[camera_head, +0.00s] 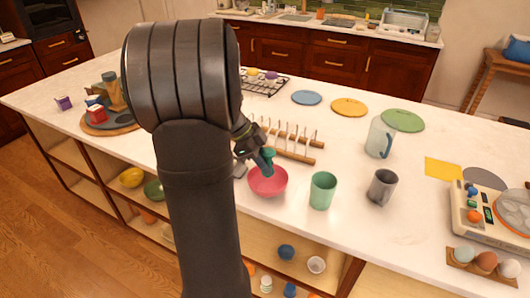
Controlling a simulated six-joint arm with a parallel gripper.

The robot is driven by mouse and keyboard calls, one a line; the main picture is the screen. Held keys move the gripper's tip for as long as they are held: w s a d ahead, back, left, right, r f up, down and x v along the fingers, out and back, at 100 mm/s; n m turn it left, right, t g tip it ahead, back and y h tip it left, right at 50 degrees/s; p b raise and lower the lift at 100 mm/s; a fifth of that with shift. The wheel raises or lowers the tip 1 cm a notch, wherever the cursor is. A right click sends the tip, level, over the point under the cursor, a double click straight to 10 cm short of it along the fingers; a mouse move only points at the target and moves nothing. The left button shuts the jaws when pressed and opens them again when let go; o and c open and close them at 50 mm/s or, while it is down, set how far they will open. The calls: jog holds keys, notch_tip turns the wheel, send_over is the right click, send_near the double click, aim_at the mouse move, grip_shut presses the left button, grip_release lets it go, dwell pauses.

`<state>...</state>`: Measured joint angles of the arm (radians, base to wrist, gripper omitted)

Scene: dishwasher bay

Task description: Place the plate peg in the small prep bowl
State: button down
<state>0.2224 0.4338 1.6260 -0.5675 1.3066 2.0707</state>
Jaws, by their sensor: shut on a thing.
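A pinkish-red bowl (267,186), the small prep bowl, stands upright on the white counter near its front edge. My gripper (260,158) is tilted downward over the back part of this bowl. It is shut on a small teal piece (265,161), which appears to be the plate peg. The lower end of the teal piece overlaps the bowl's opening in the picture. I cannot tell whether it touches the bowl. My dark arm covers the counter to the left of the bowl.
A wooden rack with upright pegs (297,155) stands just behind the bowl. A green cup (322,190) is close on the right, then a grey mug (382,187) and a clear pitcher (380,138). Flat discs lie farther back. Free counter lies in the right foreground.

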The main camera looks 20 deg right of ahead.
aim_at(265, 149)
jog(key=shift+f, duration=1.3)
jog(key=c, duration=1.2)
grip_release()
jog(key=shift+r, duration=0.1)
jog(key=shift+r, duration=3.45)
